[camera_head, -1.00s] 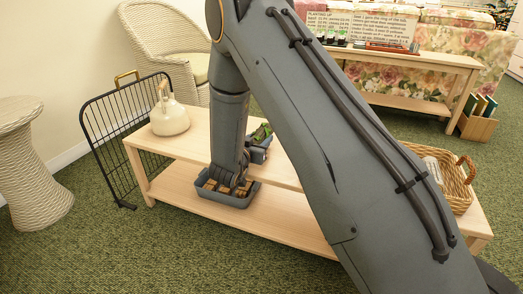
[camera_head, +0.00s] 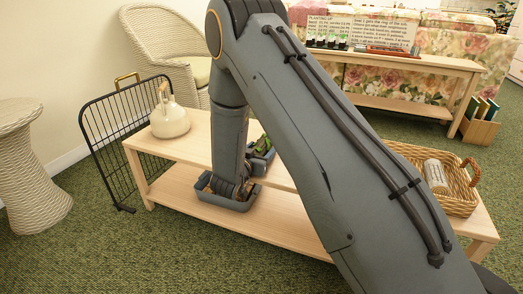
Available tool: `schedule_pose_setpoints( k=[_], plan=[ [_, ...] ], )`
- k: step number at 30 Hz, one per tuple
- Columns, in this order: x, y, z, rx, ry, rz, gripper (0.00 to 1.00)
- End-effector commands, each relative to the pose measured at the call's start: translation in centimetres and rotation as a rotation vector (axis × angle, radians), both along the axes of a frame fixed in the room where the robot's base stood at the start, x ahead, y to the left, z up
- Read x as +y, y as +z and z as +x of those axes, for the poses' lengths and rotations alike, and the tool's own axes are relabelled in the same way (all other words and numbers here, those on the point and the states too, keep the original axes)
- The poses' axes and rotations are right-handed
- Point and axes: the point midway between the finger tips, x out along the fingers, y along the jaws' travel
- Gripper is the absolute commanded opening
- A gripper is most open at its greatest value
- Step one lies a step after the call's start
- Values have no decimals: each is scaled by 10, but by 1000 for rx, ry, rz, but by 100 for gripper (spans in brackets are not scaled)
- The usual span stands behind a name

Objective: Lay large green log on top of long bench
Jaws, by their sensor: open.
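My gripper (camera_head: 232,190) is at the end of my downward-pointing forearm, low in a grey tray (camera_head: 228,205) on the lower shelf of the near wooden bench (camera_head: 190,150). Its fingers are mostly hidden by the wrist and the tray, and I see nothing held. Green pieces (camera_head: 262,145) sit in another grey container on the bench top, partly behind my arm. I cannot tell whether one is the large green log. A second wooden bench (camera_head: 440,65) stands at the back; I cannot tell which is the long bench.
A cream kettle (camera_head: 169,121) stands on the near bench's left end. A wicker basket (camera_head: 460,190) with a pale printed roll (camera_head: 435,176) is at its right end. A black wire rack (camera_head: 105,150) leans at the left. Small pots and signs occupy the back bench.

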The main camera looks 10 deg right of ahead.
Motion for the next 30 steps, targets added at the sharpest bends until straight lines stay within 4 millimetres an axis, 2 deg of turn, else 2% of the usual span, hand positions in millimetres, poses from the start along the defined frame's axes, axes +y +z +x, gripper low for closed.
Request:
schedule_pose_setpoints(
  k=[3,7,21,26,30],
  plan=[
    [0,3,0,-1,0,0,61],
    [10,6,-12,2,3,-1,61],
    [61,20,-82,0,3,0,61],
    [69,21,-93,2,2,1,61],
    [83,26,-91,22,37,46,61]
  ],
)
